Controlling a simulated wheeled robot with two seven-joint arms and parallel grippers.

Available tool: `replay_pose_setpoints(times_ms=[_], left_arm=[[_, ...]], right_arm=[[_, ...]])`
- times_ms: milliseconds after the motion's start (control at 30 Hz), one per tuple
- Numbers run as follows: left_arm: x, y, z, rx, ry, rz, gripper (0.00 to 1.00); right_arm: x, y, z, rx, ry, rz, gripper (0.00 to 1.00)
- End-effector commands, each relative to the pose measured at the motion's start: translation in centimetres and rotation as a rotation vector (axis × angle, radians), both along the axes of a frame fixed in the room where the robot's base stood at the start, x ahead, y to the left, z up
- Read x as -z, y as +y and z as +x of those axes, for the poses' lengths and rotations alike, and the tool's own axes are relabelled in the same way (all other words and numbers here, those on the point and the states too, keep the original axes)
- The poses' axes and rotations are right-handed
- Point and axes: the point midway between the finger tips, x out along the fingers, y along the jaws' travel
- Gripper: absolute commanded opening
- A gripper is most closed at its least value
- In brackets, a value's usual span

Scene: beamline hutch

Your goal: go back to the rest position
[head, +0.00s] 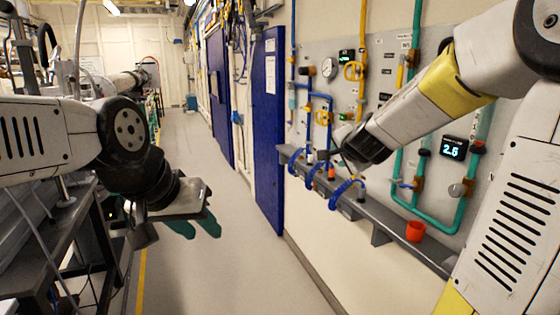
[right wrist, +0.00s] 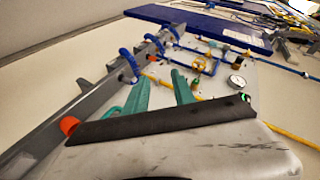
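My left gripper (head: 204,236) hangs low over the walkway in the head view, pointing away from me. Its two teal fingers are a little apart, with nothing visible between them. My right arm reaches across the right side toward the gas panel (head: 400,110). My right gripper's fingers are largely hidden behind its wrist in the head view. In the right wrist view my right gripper (right wrist: 163,75) shows two teal fingers well apart with no object held between them. Its fingers point toward the panel and the grey rail (right wrist: 85,105).
The grey rail (head: 383,232) along the right wall carries blue coiled hoses (head: 343,190) and a red cup (head: 415,231). Gauges, pipes and valves cover the panel. A blue door (head: 268,130) stands behind. A dark bench (head: 60,235) is at left. The middle floor is clear.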

Motion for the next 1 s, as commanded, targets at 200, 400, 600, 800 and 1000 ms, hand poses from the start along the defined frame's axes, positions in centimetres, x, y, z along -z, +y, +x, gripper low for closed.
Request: replay_pose_setpoints(times_ms=[200,400,600,800,1000], left_arm=[[0.0,0.0,0.0,0.000,0.000,0.000,0.36],[0.0,0.0,0.0,0.000,0.000,0.000,0.36],[0.0,0.0,0.0,0.000,0.000,0.000,0.36],[0.0,0.0,0.0,0.000,0.000,0.000,0.36],[0.0,0.0,0.0,0.000,0.000,0.000,0.36]], right_arm=[[-1.0,4.4,-13.3,-0.468,0.134,-0.300,0.31],[1.6,3.7,-24.1,-0.743,0.284,-0.577,0.31],[3.2,2.5,-28.7,-0.842,0.374,-0.699,0.31],[3.4,2.3,-29.0,-0.851,0.383,-0.708,0.31],[3.3,2.4,-29.0,-0.850,0.382,-0.705,0.31]])
